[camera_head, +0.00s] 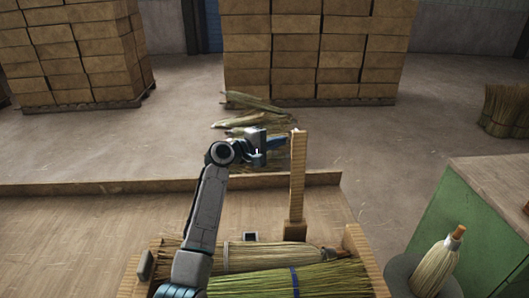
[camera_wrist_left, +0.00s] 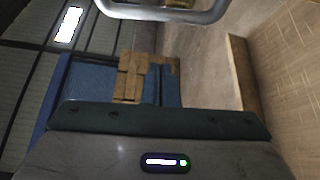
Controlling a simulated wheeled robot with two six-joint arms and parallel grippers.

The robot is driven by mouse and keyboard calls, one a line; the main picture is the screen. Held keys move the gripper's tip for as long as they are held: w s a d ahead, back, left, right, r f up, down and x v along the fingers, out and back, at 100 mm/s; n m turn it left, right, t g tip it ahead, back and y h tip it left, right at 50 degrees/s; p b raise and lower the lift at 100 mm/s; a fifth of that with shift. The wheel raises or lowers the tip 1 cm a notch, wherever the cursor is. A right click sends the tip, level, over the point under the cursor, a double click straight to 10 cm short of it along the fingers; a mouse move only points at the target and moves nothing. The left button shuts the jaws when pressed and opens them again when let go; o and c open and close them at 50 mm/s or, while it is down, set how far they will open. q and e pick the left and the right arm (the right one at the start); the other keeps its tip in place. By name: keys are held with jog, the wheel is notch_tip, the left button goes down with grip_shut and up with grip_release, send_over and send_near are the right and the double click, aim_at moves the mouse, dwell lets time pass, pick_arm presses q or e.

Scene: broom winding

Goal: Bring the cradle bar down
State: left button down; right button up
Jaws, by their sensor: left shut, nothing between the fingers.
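The cradle bar (camera_head: 297,182) is a light wooden post. It stands upright at the far side of the wooden cradle (camera_head: 357,240), its foot in a small wooden block. Bundles of broom straw lie in the cradle, the nearer one (camera_head: 270,281) greenish with a blue band. My left gripper (camera_head: 277,146) is shut and empty, just left of the bar's upper end. I cannot tell whether it touches the bar. The bar is not recognisable in the left wrist view. My right gripper is not in view.
A wooden bench top (camera_head: 90,225) with a raised back edge lies left of the cradle. A finished broom (camera_head: 438,266) stands on a round dark base at right, beside a green cabinet (camera_head: 462,227). Stacked boxes (camera_head: 312,55) and loose stalks lie beyond on the floor.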

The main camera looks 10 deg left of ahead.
pick_arm(q)
jog(key=s+d+p, duration=0.2)
jog(key=shift+s+d+r+p, duration=0.25)
jog(key=shift+s+d+p, duration=0.05)
jog(key=shift+d, duration=0.05)
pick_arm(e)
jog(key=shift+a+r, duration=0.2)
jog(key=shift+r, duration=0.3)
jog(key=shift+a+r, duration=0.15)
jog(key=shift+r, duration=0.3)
pick_arm(q)
jog(key=shift+a, duration=0.1)
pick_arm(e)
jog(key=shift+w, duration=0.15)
